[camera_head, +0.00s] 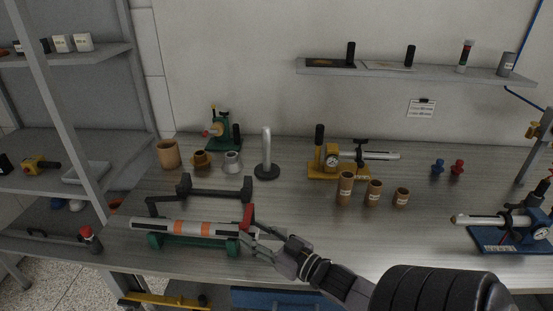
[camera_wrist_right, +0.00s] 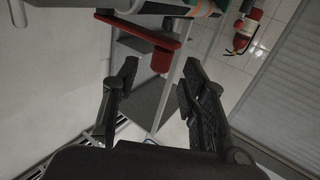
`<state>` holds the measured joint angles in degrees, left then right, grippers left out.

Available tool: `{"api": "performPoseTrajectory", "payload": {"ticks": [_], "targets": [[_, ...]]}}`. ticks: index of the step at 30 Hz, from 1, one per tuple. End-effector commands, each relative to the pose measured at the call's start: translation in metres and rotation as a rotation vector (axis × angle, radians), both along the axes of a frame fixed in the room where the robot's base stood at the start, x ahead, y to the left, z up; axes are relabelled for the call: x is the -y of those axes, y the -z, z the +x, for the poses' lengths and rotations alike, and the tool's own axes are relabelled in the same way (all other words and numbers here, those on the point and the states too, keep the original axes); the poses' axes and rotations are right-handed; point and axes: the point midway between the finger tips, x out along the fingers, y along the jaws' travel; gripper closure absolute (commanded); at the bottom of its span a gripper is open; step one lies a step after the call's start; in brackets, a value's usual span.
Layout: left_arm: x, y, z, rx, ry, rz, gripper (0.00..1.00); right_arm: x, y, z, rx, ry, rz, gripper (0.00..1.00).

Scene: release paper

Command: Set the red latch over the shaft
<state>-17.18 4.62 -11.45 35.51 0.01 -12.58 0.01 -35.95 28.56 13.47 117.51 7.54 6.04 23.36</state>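The red latch (camera_head: 248,216) stands roughly upright at the right end of a grey shaft with orange bands (camera_head: 192,228). The shaft lies lengthwise on a green stand (camera_head: 198,241) near the table's front edge. My right gripper (camera_head: 256,238) is close to the latch, on its right and front side. In the right wrist view, the latch (camera_wrist_right: 130,36) runs across the top, with its red knob (camera_wrist_right: 162,58) just beyond the space between the fingertips. My right gripper (camera_wrist_right: 158,80) is open and empty there. My left gripper is not in view.
A dark handled bar (camera_head: 215,192) lies just behind the shaft. A grey post on a black base (camera_head: 267,150) stands farther back. Brown cylinders (camera_head: 374,193) and a yellow gauge fixture (camera_head: 335,173) are to the right.

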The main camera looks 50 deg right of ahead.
Motion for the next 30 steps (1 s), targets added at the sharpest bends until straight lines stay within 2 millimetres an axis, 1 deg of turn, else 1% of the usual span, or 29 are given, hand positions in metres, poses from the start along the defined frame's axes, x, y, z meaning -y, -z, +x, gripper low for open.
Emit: {"api": "performPoseTrajectory", "payload": {"ticks": [1, 6, 12, 18, 30], "targets": [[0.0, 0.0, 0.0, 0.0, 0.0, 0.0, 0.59, 0.001, 0.001, -0.012, -0.005, 0.001, 0.001, 0.6], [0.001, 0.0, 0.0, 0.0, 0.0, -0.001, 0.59, 0.003, 0.002, -0.044, -0.005, 0.001, 0.001, 0.6], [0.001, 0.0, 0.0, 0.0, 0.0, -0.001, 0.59, 0.005, 0.001, -0.068, -0.002, 0.001, 0.001, 0.6], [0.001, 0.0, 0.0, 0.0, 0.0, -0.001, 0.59, 0.006, 0.0, -0.075, 0.001, 0.001, 0.0, 0.6], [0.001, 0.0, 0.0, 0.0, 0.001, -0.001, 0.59, 0.006, 0.0, -0.075, 0.001, 0.0, 0.0, 0.6]]}}
